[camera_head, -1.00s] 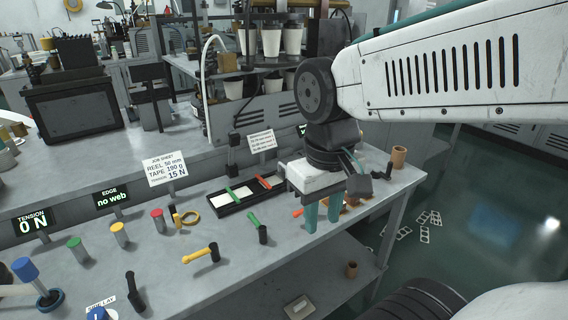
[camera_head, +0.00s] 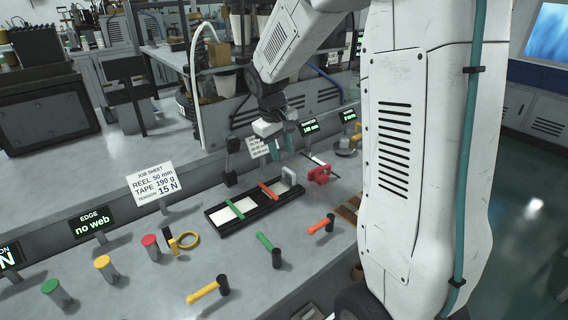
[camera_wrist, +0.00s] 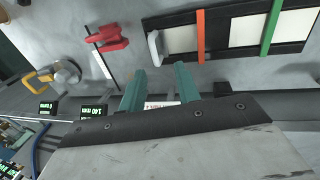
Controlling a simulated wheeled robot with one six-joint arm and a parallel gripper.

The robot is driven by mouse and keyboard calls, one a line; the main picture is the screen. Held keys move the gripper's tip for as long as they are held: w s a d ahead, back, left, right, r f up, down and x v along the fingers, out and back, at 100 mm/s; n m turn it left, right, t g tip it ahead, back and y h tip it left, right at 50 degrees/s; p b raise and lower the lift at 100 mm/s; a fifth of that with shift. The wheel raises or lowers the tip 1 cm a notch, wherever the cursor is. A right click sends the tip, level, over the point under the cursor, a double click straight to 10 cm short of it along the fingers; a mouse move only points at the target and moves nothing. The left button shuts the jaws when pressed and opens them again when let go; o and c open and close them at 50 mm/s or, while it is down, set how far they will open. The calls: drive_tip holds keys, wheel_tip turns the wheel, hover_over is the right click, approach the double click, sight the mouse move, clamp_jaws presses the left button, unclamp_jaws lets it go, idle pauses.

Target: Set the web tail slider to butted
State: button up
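A long black tray (camera_head: 262,211) with white panels lies on the grey bench. A green strip (camera_head: 235,209) and an orange strip (camera_head: 268,191) cross it, and a grey handle (camera_head: 290,175) stands at its right end. Which part is the web tail slider is not labelled. In the wrist view the handle (camera_wrist: 154,47), orange strip (camera_wrist: 200,35) and green strip (camera_wrist: 270,28) show beyond my fingers. My gripper (camera_head: 279,144) hangs behind the tray's right end, near a white card. Its teal fingers (camera_wrist: 160,87) are apart with nothing between them; they touch neither tray nor handle.
A red clamp-like part (camera_head: 319,176) sits right of the tray. Green (camera_head: 268,246), orange (camera_head: 321,227) and yellow (camera_head: 208,291) levers stand in front. The job sheet (camera_head: 153,182) and small displays (camera_head: 310,127) line the back. Bare bench lies between tray and levers.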

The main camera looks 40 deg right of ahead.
sight(289, 171)
drive_tip(key=f, duration=0.2)
drive_tip(key=d+f, duration=0.1)
drive_tip(key=f, duration=0.1)
drive_tip(key=d+f, duration=0.1)
drive_tip(key=f, duration=0.1)
drive_tip(key=shift+s+d+f, duration=0.2)
drive_tip(key=shift+c, duration=0.3)
